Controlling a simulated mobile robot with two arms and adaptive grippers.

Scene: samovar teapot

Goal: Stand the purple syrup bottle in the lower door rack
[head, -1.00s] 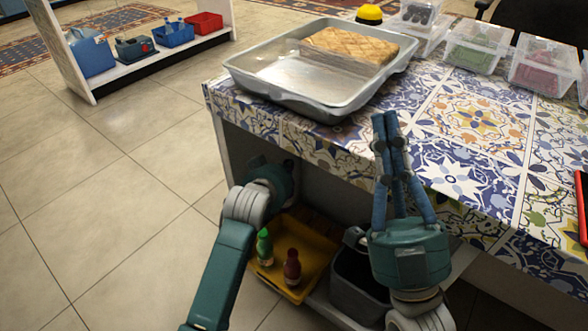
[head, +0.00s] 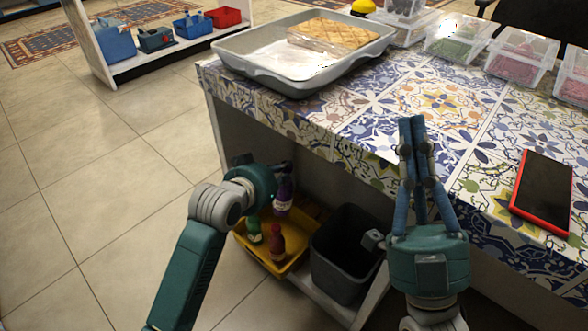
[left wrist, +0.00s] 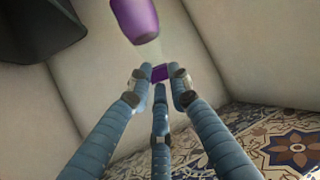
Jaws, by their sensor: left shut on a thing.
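The purple syrup bottle (head: 283,194) shows in the head view just right of my left gripper (head: 266,183), above a yellow tray under the counter. It looks roughly upright and has a pale band low down. My left gripper is shut on it; its fingers are mostly hidden there. In the left wrist view purple parts of the bottle (left wrist: 135,18) show above and between the fingertips (left wrist: 158,80). My right gripper (head: 412,128) has its fingers together, empty, in front of the tiled counter. No door rack is in view.
The yellow tray (head: 292,262) holds a green bottle (head: 254,230) and a dark red bottle (head: 277,243). A grey bin (head: 322,262) stands right of it. On the counter (head: 470,130) are a grey pan (head: 262,76), clear boxes and a red-edged tablet (head: 545,190). The floor at left is clear.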

